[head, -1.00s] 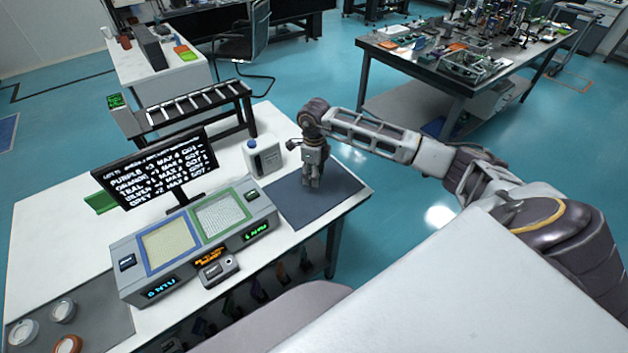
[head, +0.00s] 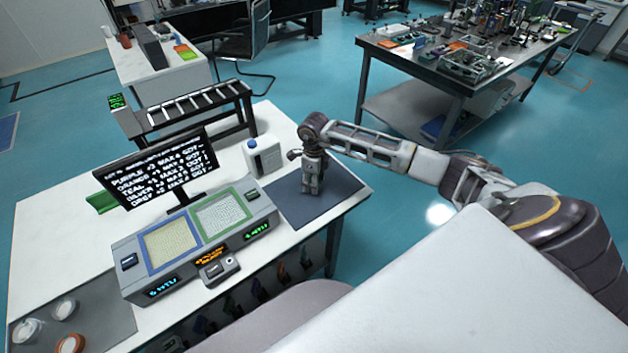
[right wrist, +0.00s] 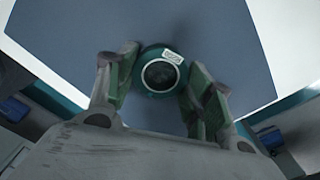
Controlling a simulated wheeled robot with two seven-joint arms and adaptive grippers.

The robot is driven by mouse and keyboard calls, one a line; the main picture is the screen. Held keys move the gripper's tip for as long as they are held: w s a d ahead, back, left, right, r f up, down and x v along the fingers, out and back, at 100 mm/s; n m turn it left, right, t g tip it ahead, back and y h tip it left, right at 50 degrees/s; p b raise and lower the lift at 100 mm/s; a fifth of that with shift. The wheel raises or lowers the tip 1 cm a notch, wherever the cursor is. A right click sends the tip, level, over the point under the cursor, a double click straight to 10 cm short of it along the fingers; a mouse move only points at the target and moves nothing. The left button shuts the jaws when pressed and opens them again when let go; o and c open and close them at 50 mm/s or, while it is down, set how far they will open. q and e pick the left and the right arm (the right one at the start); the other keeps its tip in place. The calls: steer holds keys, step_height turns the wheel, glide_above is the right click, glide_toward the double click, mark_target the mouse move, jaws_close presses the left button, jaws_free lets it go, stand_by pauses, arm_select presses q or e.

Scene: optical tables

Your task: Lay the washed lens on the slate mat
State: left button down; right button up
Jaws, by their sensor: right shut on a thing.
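My right gripper (head: 311,190) points down over the slate mat (head: 343,183) at the right end of the white bench. In the right wrist view, the gripper (right wrist: 162,84) has its green-padded fingers on both sides of a round lens (right wrist: 162,75). The lens has a teal rim with a small white label and a dark centre. The slate mat (right wrist: 205,30) lies beneath it. I cannot tell whether the lens touches the mat. The fingers hide the lens in the head view. My left gripper is not in view.
A white jug (head: 263,158) stands just left of the mat. A two-basin device (head: 200,250) with blue and green frames and a monitor (head: 157,168) are further left. A grey mat (head: 100,315) with several round dishes is at lower left. The mat is otherwise clear.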

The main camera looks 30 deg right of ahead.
steer(key=shift+f, duration=0.2)
steer(key=o, duration=1)
steer(key=shift+o, duration=0.2)
steer(key=shift+r, duration=0.15)
steer(key=shift+r, duration=0.2)
step_height(320, 180, up, 12)
steer(key=b, duration=0.2)
steer(key=shift+f, duration=0.15)
stand_by(0.4)
